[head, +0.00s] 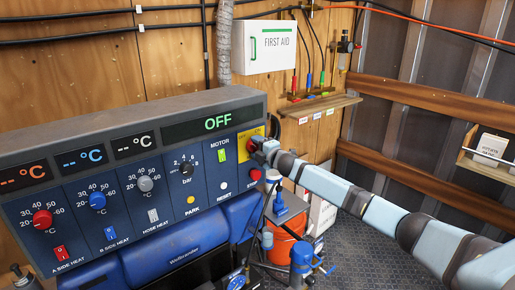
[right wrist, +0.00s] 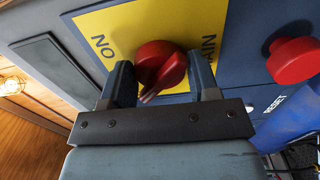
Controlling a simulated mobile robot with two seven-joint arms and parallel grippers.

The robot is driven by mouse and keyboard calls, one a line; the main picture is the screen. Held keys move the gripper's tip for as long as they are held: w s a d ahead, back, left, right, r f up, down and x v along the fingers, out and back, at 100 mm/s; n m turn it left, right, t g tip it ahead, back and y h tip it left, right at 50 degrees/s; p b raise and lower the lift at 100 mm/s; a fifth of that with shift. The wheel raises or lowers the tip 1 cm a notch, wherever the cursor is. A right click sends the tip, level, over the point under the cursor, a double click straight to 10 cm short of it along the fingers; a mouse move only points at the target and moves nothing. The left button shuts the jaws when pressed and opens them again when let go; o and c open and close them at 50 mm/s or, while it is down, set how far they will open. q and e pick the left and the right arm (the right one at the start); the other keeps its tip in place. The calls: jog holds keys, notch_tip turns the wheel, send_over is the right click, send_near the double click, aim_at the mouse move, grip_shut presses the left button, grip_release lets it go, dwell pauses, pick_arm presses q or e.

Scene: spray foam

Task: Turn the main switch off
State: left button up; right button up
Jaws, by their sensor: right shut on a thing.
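The main switch (right wrist: 160,60) is a red rotary knob on a yellow plate (right wrist: 105,28), seen close up in the right wrist view. The plate's lettering appears turned over there. My right gripper (right wrist: 160,78) has one finger on each side of the knob and is shut on it. In the head view my right gripper (head: 259,146) reaches the yellow plate (head: 249,137) at the panel's right end and hides the knob. The display (head: 217,123) above the panel reads OFF in green. The knob's exact setting is hard to tell. My left gripper is not in view.
A red stop button (head: 254,174) sits just below the switch; it shows at the right of the right wrist view (right wrist: 293,60). Temperature knobs and switches fill the panel's left. An orange bucket (head: 284,246) stands below. Free floor (head: 355,255) lies to the right.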

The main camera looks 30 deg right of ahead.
jog(key=shift+r, duration=0.15)
dwell(0.3)
jog(key=o, duration=0.9)
jog(key=shift+c, duration=0.2)
jog(key=shift+s, duration=0.2)
jog(key=s+d+b, duration=0.1)
jog(key=s+b, duration=0.2)
jog(key=s, duration=1)
jog(key=shift+s, duration=0.2)
